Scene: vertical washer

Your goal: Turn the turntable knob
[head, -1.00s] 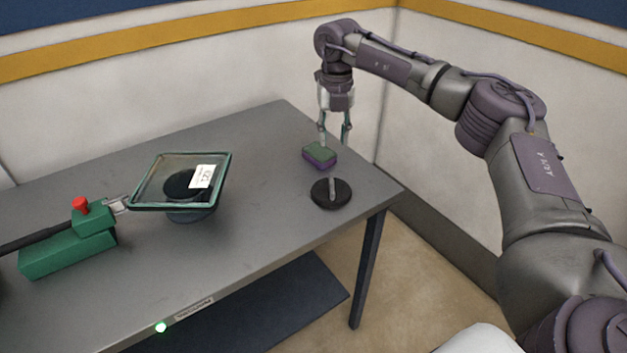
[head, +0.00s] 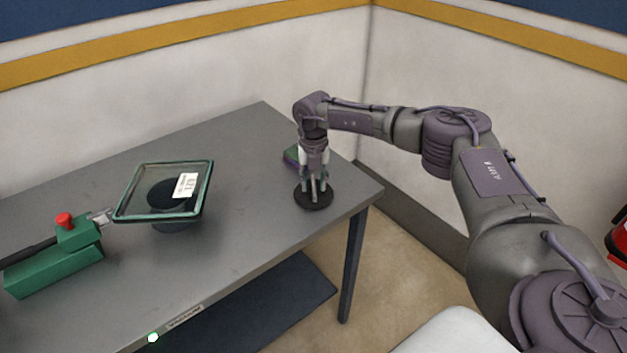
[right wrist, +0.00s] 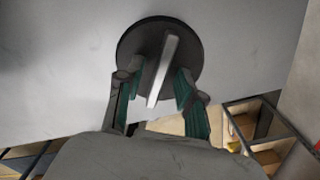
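The knob (head: 325,200) is a black disc with an upright pale grey bar (head: 313,187), near the table's right end. My right gripper (head: 312,186) points down over it. In the right wrist view, the disc (right wrist: 135,42) and bar (right wrist: 163,70) lie just ahead of my right gripper (right wrist: 155,92). Its fingers are apart, one on each side of the bar, with visible gaps. The turntable is a square glass tray with a green rim (head: 140,219) on a dark round base (head: 173,226), left of the knob. My left gripper is not in view.
A green device (head: 55,272) with a red button (head: 64,220) stands at the left. The grey table (head: 250,225) is clear between tray and knob. Walls stand behind and to the right.

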